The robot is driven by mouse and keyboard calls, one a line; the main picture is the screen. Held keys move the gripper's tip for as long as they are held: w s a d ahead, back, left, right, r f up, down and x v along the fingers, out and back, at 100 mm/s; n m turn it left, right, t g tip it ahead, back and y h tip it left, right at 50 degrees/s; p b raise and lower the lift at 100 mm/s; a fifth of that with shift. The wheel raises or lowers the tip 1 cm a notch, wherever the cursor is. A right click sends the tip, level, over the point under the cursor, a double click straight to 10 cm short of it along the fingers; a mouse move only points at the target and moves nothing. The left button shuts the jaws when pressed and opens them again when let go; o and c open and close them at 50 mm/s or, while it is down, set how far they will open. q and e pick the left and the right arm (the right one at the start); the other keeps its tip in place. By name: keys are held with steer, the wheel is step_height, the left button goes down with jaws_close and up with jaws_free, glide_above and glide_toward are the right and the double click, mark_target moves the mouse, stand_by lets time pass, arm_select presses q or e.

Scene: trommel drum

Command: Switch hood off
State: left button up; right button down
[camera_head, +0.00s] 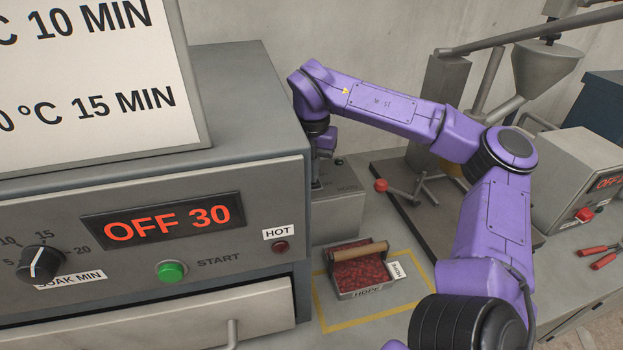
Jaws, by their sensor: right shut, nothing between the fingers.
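A grey box (338,215) stands right of the large oven-like unit. Its top has a dark panel with small lettering, too small to read for sure, and a small green spot (340,162). This may be the hood's switch box; the switch itself is hidden or too small to tell. My right gripper (323,155) points down at the box's top, shut and empty, partly hidden by the oven's edge and my own wrist. I cannot tell whether it touches the panel. My left gripper is not in view.
The oven (150,190) fills the left, its display reading OFF 30. A tray of red pellets (360,273) labelled HDPE sits inside a yellow outline. A press with a red-knobbed lever (381,185), a controller box (590,185) and red-handled pliers (600,255) stand at right.

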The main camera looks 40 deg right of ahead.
step_height(320, 180, up, 7)
steer(key=p, duration=0.5)
steer(key=shift+p, duration=0.3)
